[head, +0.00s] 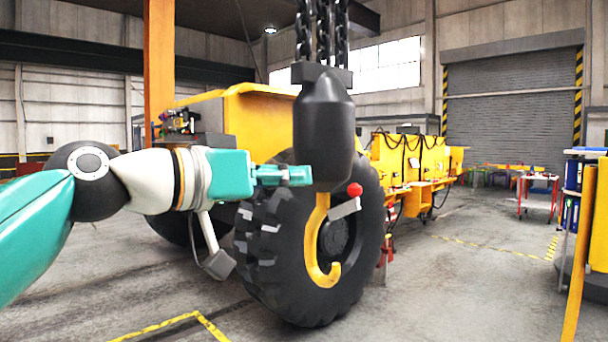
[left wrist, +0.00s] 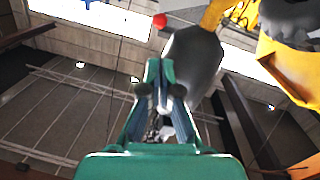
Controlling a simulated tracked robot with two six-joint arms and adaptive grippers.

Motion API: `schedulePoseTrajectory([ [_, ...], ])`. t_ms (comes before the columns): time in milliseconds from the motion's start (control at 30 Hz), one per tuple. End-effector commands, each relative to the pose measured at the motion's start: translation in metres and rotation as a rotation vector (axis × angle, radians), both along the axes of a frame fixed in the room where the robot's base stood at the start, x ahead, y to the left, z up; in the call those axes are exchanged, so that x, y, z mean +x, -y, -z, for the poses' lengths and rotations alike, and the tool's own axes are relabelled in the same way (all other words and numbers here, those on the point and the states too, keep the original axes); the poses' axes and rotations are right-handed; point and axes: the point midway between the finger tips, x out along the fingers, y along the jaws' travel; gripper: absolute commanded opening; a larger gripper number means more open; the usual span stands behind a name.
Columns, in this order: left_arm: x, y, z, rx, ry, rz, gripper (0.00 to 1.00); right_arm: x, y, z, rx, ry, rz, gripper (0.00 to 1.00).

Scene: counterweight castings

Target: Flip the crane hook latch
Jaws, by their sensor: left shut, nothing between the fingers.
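The yellow crane hook (head: 315,250) hangs below a dark hook block (head: 323,125). A grey latch plate (head: 345,208) with a red ball (head: 355,189) sits at the hook's upper right, tilted up to the right. My left gripper (head: 308,175) is shut and empty. In the head view its tips overlap the block's lower left edge, left of the red ball and slightly above it. In the left wrist view, the shut fingers (left wrist: 160,68) point toward the dark block (left wrist: 200,55), with the red ball (left wrist: 159,20) beyond the tips. Whether they touch the block is unclear. My right gripper is not visible.
Chains (head: 322,35) hold the block from above. A large black tyre (head: 275,265) of a yellow vehicle (head: 262,108) stands behind the hook. An orange column (head: 159,70) rises at left. Open concrete floor (head: 455,290) lies at right.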

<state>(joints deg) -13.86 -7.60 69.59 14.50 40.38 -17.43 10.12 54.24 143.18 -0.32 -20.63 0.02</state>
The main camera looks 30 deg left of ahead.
Motion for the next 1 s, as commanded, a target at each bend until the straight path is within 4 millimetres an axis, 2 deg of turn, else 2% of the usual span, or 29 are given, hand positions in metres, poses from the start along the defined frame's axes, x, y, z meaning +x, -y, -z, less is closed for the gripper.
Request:
schedulePoseTrajectory([
  [300,0.050,0.026,0.001,0.001,-0.003,0.004,0.00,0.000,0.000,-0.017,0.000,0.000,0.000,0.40],
  [500,0.071,0.036,0.003,-0.001,-0.002,0.003,0.00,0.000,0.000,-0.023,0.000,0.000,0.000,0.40],
  [1000,0.076,0.039,0.004,0.001,0.001,0.003,0.00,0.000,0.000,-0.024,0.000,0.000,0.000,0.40],
])
